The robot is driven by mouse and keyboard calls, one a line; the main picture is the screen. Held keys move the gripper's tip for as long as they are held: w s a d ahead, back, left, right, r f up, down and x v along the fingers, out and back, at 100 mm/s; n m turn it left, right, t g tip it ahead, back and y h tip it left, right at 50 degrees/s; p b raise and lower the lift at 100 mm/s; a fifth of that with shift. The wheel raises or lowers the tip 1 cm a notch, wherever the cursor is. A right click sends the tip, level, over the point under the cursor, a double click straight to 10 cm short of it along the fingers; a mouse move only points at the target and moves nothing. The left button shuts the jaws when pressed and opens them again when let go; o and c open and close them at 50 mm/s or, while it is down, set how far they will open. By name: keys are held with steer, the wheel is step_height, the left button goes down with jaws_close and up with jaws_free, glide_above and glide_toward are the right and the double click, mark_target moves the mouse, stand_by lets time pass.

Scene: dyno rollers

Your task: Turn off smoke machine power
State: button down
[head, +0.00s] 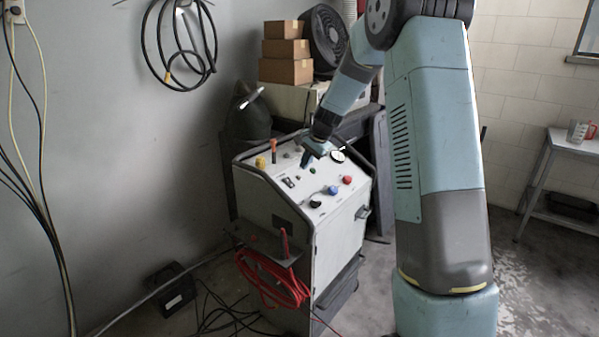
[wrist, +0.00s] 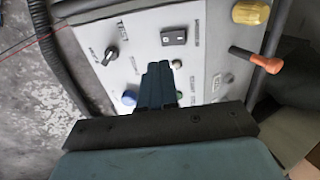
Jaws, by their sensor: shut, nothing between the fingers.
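A white cabinet (head: 338,247) with a sloped control panel stands against the wall in the head view. I cannot read its labels to tell whether it is the smoke machine. A black rocker switch (head: 288,182) sits on the left of the panel. In the wrist view the rocker switch (wrist: 173,37) lies just beyond my fingertips; its on or off position is unclear. My gripper (head: 305,161) is shut and empty, pointing down over the panel, apart from the switch. The wrist view shows its closed fingers (wrist: 160,68) hiding part of the panel. A black rotary knob (wrist: 110,55) lies to their left.
A yellow knob (head: 260,163) and an orange lever (head: 272,148) rise beside the switch. A blue knob (head: 333,190), a red knob (head: 348,180) and a gauge (head: 338,156) are on the right. Red cable (head: 270,280) hangs in front. Boxes (head: 286,70) and a fan stand behind.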

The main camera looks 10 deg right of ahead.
steer(key=shift+s+d+f+v, duration=0.1)
steer(key=shift+s+v, duration=0.05)
steer(key=shift+v, duration=0.65)
steer(key=shift+s+d+f+v, duration=0.1)
steer(key=shift+v, duration=0.65)
steer(key=shift+s+d+f+v, duration=0.1)
steer(key=shift+s+v, duration=0.05)
steer(key=shift+v, duration=0.65)
steer(key=s+a+r+n+t+h, duration=0.1)
steer(key=s+r+n, duration=0.45)
steer(key=s, duration=0.95)
steer(key=s+r+n+h, duration=0.1)
steer(key=s+r+n, duration=0.1)
steer(key=s+r, duration=1.05)
steer(key=s+f+n+h, duration=0.1)
steer(key=s+f, duration=0.4)
steer(key=s, duration=1)
steer(key=shift+d+f+n+t, duration=0.35)
steer(key=shift+n+t, duration=0.05)
steer(key=shift+n, duration=0.35)
